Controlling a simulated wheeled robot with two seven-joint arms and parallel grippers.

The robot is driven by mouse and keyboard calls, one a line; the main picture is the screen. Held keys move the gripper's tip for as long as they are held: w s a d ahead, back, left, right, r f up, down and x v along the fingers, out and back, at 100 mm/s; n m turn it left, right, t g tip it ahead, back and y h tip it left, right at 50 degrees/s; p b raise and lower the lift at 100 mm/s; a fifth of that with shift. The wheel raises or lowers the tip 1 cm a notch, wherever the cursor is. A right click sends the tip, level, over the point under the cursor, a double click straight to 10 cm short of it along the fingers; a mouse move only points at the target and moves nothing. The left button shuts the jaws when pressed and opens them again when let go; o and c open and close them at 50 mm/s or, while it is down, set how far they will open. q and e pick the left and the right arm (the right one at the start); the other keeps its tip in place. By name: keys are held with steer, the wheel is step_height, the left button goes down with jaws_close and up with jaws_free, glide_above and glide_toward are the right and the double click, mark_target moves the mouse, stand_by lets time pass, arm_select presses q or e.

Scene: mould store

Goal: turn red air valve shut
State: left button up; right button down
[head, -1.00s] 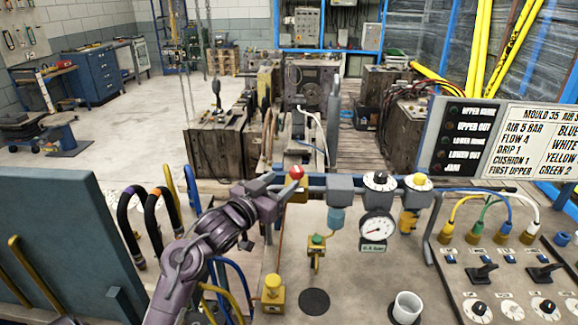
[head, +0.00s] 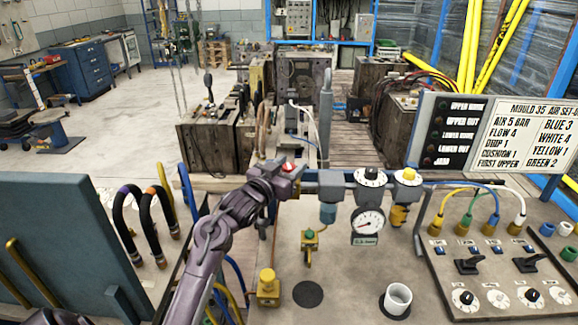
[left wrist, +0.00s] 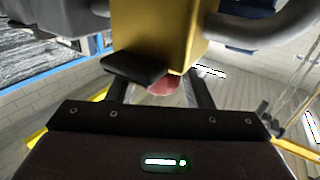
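The red air valve (head: 288,167) is a small red knob at the left end of the blue and grey air line on the bench. It also shows in the left wrist view (left wrist: 162,87), partly hidden below a yellow block (left wrist: 160,35). My left gripper (head: 284,172) is at the valve and hides most of its yellow body in the head view. In the left wrist view its dark fingers (left wrist: 160,92) stand apart on either side of the red knob, with gaps visible. Whether they touch the valve is unclear.
A pressure gauge (head: 368,225), a yellow knob (head: 408,175) and a black-topped regulator (head: 371,177) sit right of the valve. A white cup (head: 397,299) and a yellow button box (head: 268,287) stand nearer. A blue-grey panel (head: 60,245) is at left.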

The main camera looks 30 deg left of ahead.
arm_select(q)
steer(key=c, duration=0.8)
steer(key=shift+o, duration=0.2)
steer(key=shift+a+r+m+h+p, duration=0.1)
steer(key=shift+r+m+h+p, duration=0.1)
steer(key=shift+m+h+p, duration=0.5)
steer(key=shift+f+m+g+h, duration=0.15)
steer(key=shift+m+h, duration=0.25)
steer(key=shift+h, duration=0.45)
steer(key=shift+r+m+g+h, duration=0.15)
steer(key=shift+m+h, duration=0.25)
steer(key=shift+h, duration=0.45)
steer(key=shift+f, duration=0.15)
steer(key=o, duration=0.9)
steer(key=shift+o, duration=0.2)
